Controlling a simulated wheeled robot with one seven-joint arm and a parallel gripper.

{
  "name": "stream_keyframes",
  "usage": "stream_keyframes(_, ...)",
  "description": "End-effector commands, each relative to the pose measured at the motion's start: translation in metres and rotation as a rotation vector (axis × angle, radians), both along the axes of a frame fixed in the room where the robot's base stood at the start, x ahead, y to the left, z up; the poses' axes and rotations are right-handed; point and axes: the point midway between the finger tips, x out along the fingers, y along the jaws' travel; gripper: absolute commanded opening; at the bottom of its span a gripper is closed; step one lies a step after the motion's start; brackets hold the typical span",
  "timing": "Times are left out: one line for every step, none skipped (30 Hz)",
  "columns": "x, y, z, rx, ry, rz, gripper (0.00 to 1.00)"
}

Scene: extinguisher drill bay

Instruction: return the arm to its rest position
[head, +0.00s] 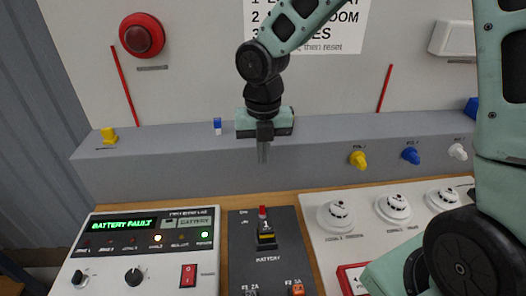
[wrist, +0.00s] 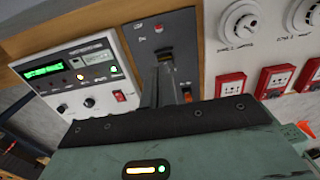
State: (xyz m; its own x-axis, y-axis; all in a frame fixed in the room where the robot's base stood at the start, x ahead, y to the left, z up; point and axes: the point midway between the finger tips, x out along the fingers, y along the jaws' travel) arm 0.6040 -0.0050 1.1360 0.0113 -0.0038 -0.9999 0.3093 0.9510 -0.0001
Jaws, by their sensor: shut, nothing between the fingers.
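My gripper (head: 263,152) hangs from my arm in the head view, fingers pointing down and together, with nothing between them. It is above the bench, in front of the grey ledge and behind the battery panel (head: 248,222). In the wrist view my gripper (wrist: 166,72) shows its fingers close together over the dark battery panel (wrist: 178,25). My green arm reaches in from the upper right of the head view.
A control unit (head: 187,254) displays "BATTERY FAULT". Smoke detectors (head: 338,214) stand on a white board at right. The grey ledge (head: 320,150) carries yellow, blue and white knobs. A red dome (head: 142,35) is on the wall. Red call points (wrist: 275,80) show in the wrist view.

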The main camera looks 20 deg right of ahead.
Motion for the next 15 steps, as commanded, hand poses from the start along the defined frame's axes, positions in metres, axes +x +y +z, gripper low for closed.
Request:
stream_keyframes(0.0,0.0,0.0,0.0,0.0,0.0,0.0)
stream_keyframes(0.0,0.0,0.0,0.0,0.0,0.0,0.0)
stream_keyframes(0.0,0.0,0.0,0.0,0.0,0.0,0.0)
stream_keyframes(0.0,0.0,0.0,0.0,0.0,0.0,0.0)
stream_keyframes(0.0,0.0,0.0,0.0,0.0,0.0,0.0)
stream_keyframes(0.0,0.0,0.0,0.0,0.0,0.0,0.0)
stream_keyframes(0.0,0.0,0.0,0.0,0.0,0.0,0.0)
stream_keyframes(0.0,0.0,0.0,0.0,0.0,0.0,0.0)
stream_keyframes(0.0,0.0,0.0,0.0,0.0,0.0,0.0)
stream_keyframes(-0.001,0.001,0.0,0.0,0.0,-0.006,0.0)
stream_keyframes(-0.003,0.002,0.0,-0.001,0.0,-0.022,0.0)
stream_keyframes(-0.007,0.005,0.0,-0.002,-0.001,-0.056,0.0)
stream_keyframes(-0.011,0.008,0.0,-0.002,0.001,-0.092,0.0)
stream_keyframes(-0.016,0.011,0.001,-0.002,0.002,-0.138,0.0)
stream_keyframes(-0.024,0.017,0.002,-0.002,0.001,-0.209,0.0)
